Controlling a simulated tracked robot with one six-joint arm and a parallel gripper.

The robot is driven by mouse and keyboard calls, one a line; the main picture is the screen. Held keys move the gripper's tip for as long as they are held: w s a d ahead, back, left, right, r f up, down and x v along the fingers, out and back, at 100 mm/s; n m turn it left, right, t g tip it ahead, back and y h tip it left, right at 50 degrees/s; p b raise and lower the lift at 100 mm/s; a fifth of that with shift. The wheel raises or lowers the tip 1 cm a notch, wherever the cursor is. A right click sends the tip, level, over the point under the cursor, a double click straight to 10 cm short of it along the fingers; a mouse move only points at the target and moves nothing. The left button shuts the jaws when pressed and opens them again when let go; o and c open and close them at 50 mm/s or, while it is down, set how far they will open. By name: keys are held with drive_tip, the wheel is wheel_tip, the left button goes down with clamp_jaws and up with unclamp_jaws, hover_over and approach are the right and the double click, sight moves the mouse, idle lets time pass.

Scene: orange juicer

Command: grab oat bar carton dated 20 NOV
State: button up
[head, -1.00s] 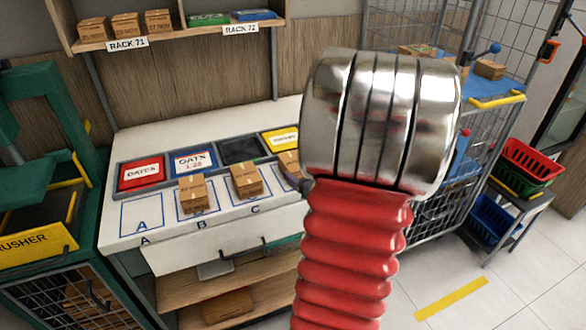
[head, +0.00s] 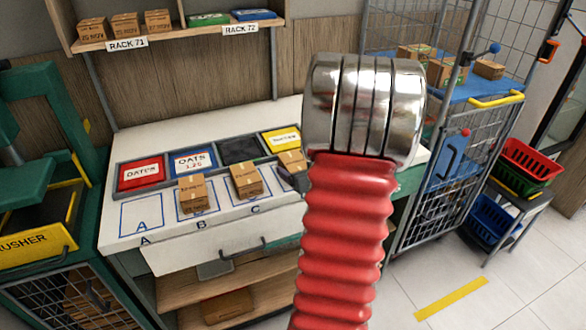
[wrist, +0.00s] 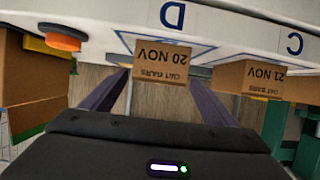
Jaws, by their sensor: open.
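The oat bar carton dated 20 NOV (wrist: 163,64) is brown and stands in square D on the white counter; its printing appears upside down in the wrist view. In the head view it is the rightmost carton (head: 290,159), partly hidden by my arm. My gripper (wrist: 158,78) is open, its two dark fingers pointing at this carton, one toward each side of it. I cannot tell whether they reach past its front face. In the head view my gripper (head: 293,181) shows as a small dark part just below the carton.
An oat bar carton dated 21 NOV (wrist: 263,80) stands close by in square C, also in the head view (head: 246,181). Another carton (head: 193,194) stands in square B; square A (head: 141,213) is empty. Bins (head: 141,174) line the counter behind. A wire cage trolley (head: 435,190) stands to the right.

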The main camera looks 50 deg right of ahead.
sight(294, 163)
drive_tip(key=shift+x, duration=2.3)
drive_tip(key=shift+d, duration=0.1)
drive_tip(key=shift+c, duration=0.5)
drive_tip(key=c, duration=1.1)
drive_tip(key=shift+c, duration=0.2)
wheel_tip(294, 163, up, 10)
